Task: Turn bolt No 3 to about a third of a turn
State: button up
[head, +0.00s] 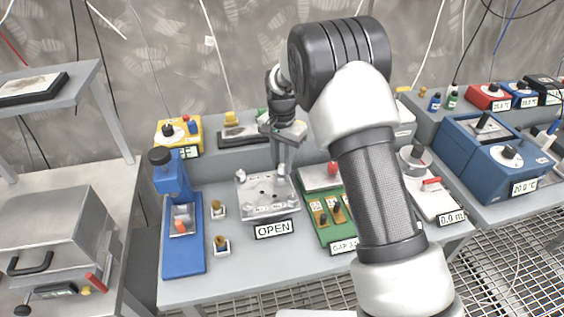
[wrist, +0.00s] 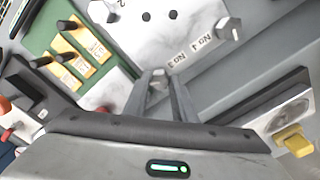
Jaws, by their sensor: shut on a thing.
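The metal plate (head: 267,207) with bolts stands mid-bench, a sign reading OPEN (head: 272,229) at its front. In the wrist view the plate (wrist: 150,38) shows upside-down labels No 3 (wrist: 173,60) and No 4 (wrist: 203,43). My gripper (head: 282,172) reaches down to the plate's far edge. In the wrist view my gripper (wrist: 160,88) is shut on bolt No 3 (wrist: 158,76), whose head shows between the fingertips. Its turn angle is hard to tell. Another bolt (wrist: 230,28) stands by No 4, and one more (wrist: 101,10) at the top left.
A green board (head: 322,228) with yellow tags stands right of the plate, a blue press (head: 180,225) left of it. A yellow box (head: 178,133) stands behind. A blue device (head: 493,152) is at the right.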

aim_at(282, 166)
jog(key=o, duration=1)
jog(key=shift+o, duration=0.2)
notch_tip(282, 166, up, 18)
jog(key=p, duration=0.1)
jog(key=shift+f, duration=0.25)
